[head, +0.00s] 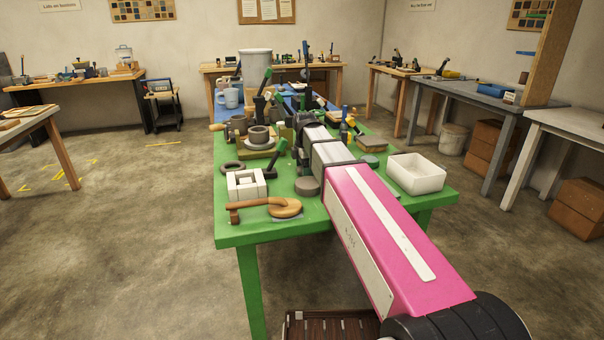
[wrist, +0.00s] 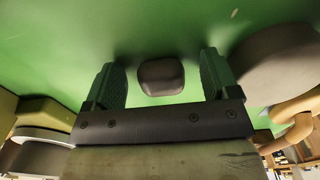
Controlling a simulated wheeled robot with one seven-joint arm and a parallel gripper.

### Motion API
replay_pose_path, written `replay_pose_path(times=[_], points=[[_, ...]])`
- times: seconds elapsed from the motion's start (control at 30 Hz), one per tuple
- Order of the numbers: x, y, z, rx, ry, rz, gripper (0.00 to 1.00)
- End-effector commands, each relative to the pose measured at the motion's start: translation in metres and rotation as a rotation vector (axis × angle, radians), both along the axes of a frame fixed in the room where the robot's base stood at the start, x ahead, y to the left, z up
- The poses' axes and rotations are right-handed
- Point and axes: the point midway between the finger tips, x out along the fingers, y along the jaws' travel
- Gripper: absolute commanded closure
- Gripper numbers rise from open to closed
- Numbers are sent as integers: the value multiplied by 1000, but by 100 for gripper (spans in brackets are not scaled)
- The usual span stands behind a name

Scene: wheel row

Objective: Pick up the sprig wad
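In the wrist view a small dark grey rounded lump (wrist: 161,78), which looks like the sprig wad, lies on the green tabletop (wrist: 165,25). My gripper (wrist: 161,58) is open. Its two green fingers stand one on each side of the lump, with a visible gap on both sides. The near side of the lump is close to the dark palm edge in the picture. I cannot tell the height of the fingers above the table. In the head view my pink arm hides the lump and most of the gripper.
A larger grey round piece (wrist: 280,62) is close outside the right finger, with a tan curved handle (wrist: 295,125) beside it. A white tub (head: 417,177) stands right of my arm. A white block mould (head: 246,185) and wooden tool (head: 284,208) are left. The table's back is crowded.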

Motion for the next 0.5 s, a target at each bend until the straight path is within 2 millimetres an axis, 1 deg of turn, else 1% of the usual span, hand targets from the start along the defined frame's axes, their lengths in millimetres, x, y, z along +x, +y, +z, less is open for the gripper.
replay_pose_path(times=[0.03, 0.07, 0.1, 0.17, 0.5], points=[[0, 0, 0, 0, 0, 0, 32], [0, 0, 0, 0, 0, 0, 42], [0, 0, 0, 0, 0, 0, 55], [0, 0, 0, 0, 0, 0, 74], [0, 0, 3, 0, 0, 0, 74]])
